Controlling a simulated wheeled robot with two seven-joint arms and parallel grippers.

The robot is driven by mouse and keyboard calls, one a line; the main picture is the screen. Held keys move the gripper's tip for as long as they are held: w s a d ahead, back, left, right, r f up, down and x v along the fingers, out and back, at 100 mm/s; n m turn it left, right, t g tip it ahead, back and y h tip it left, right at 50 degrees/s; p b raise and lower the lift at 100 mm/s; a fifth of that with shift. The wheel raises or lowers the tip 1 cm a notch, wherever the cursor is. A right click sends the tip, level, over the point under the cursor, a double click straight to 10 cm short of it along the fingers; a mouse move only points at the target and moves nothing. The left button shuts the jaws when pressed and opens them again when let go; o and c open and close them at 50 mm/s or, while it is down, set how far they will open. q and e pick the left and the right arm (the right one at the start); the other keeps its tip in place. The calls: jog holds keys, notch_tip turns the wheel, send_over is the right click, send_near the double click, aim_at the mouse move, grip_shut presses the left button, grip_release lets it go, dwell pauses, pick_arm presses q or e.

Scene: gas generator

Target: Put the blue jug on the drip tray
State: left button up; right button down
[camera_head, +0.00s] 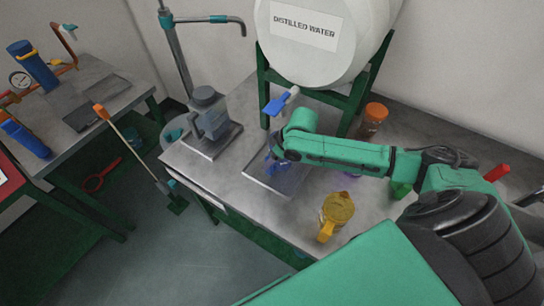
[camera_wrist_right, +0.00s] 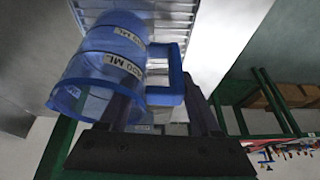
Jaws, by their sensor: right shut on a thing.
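The translucent blue jug (camera_wrist_right: 108,58) fills the left of the right wrist view, with white "ML" labels on its side. My right gripper (camera_wrist_right: 160,92) is shut on its handle (camera_wrist_right: 166,75). In the head view the jug (camera_head: 273,166) is mostly hidden by my right gripper (camera_head: 277,152) and arm. It is over the drip tray (camera_head: 261,182), a flat metal tray below the tank's blue-handled tap. I cannot tell whether the jug touches the tray. Slatted metal, likely the tray (camera_wrist_right: 178,12), shows behind the jug in the wrist view. My left gripper is out of view.
The distilled water tank (camera_head: 325,38) sits on a green stand (camera_head: 262,85) behind the tray. A yellow jug (camera_head: 337,210), an orange-capped bottle (camera_head: 373,118) and a grey dispenser (camera_head: 207,118) share the bench. The bench's front left is clear.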

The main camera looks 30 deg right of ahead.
jog(key=shift+c, duration=0.5)
grip_release()
jog(key=v, duration=1.2)
jog(key=shift+a, duration=0.1)
